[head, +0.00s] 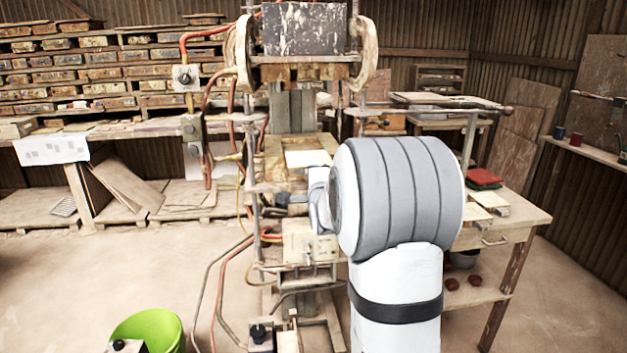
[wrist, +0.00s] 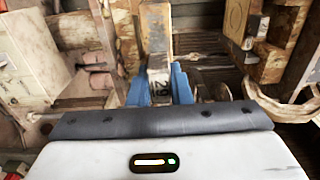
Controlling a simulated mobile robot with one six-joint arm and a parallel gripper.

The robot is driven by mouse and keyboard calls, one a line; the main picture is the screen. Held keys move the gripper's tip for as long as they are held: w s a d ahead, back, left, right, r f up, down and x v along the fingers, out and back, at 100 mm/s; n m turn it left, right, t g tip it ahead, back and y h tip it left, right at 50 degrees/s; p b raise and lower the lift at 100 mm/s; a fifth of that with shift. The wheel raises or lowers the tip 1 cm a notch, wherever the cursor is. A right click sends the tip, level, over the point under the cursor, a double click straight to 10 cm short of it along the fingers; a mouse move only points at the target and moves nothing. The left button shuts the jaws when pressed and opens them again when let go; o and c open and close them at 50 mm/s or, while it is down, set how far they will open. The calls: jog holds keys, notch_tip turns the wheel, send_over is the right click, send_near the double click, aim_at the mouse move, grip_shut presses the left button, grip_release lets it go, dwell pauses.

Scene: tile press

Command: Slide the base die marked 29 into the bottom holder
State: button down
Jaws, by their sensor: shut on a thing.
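The base die marked 29 (wrist: 159,76) is seen end-on in the wrist view, its number facing the camera. My gripper (wrist: 162,90) is shut on it, one blue finger on each side. The far end of the die merges with worn metal and wood parts beyond, so I cannot tell whether it touches the holder. In the head view my white and grey arm reaches to the press, and its wrist hides most of the gripper and die. The press's lower bed (head: 273,160), where the bottom holder appears to be, is partly hidden behind my arm.
The press's upper block (head: 304,28) hangs above the bed between round side wheels. Red hoses run down its left side. A wooden side table (head: 520,219) stands right of my arm, and a green bucket (head: 150,330) sits on the floor at lower left.

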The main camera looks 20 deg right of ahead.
jog(key=shift+w+r, duration=0.1)
dwell(0.4)
jog(key=shift+w+d+b, duration=0.1)
jog(key=shift+w+b, duration=0.2)
jog(key=shift+b, duration=0.1)
jog(key=shift+r+b, duration=0.1)
jog(key=shift+b, duration=0.35)
jog(key=shift+w, duration=0.1)
dwell(0.5)
jog(key=shift+w+d+b, duration=0.15)
jog(key=shift+w+b, duration=0.15)
jog(key=shift+w, duration=0.2)
jog(key=shift+w+d+b, duration=0.15)
jog(key=shift+w+b, duration=0.15)
jog(key=shift+w, duration=0.15)
jog(key=shift+w, duration=0.1)
dwell(0.4)
